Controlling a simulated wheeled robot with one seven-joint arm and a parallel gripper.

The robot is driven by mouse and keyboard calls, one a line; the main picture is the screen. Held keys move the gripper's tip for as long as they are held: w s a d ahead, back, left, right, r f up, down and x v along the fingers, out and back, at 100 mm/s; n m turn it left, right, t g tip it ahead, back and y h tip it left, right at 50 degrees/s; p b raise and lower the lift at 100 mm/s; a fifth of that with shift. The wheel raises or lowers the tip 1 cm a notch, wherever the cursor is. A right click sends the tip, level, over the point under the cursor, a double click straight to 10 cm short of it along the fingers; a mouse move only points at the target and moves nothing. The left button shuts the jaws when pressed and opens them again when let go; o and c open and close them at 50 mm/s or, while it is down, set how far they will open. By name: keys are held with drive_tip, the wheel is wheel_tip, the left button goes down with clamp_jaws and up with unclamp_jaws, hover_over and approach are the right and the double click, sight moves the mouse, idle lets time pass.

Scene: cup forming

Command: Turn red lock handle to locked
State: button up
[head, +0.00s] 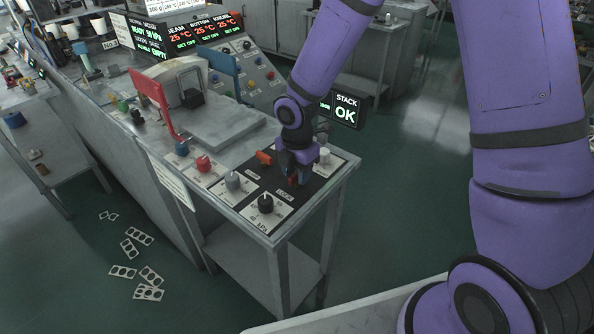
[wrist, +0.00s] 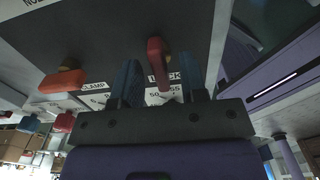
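The red lock handle (wrist: 157,62) stands on a dark panel by a label reading LOCK. In the wrist view it points down the picture, between the two blue fingers of my gripper (wrist: 160,82). The fingers are open, one on each side of the handle, with a gap visible on both sides. In the head view my gripper (head: 296,178) is down over the panel at the machine's front right corner, and only a little of the red handle (head: 292,182) shows there. The gripper's fingers hide most of it.
An orange clamp handle (head: 264,157) is just left of my gripper; it also shows in the wrist view (wrist: 63,80). Black (head: 265,203) and grey (head: 233,181) knobs sit in front, a white knob (head: 324,155) behind. A STACK OK display (head: 345,112) stands beyond.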

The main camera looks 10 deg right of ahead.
drive_tip(key=shift+c, duration=0.2)
clamp_jaws()
drive_tip(key=shift+m, duration=0.3)
drive_tip(key=m, duration=0.3)
drive_tip(key=shift+m, duration=0.3)
drive_tip(key=m, duration=0.4)
drive_tip(key=shift+m, duration=0.3)
drive_tip(key=m, duration=0.4)
drive_tip(key=shift+r+m, duration=0.1)
drive_tip(key=shift+m, duration=2.4)
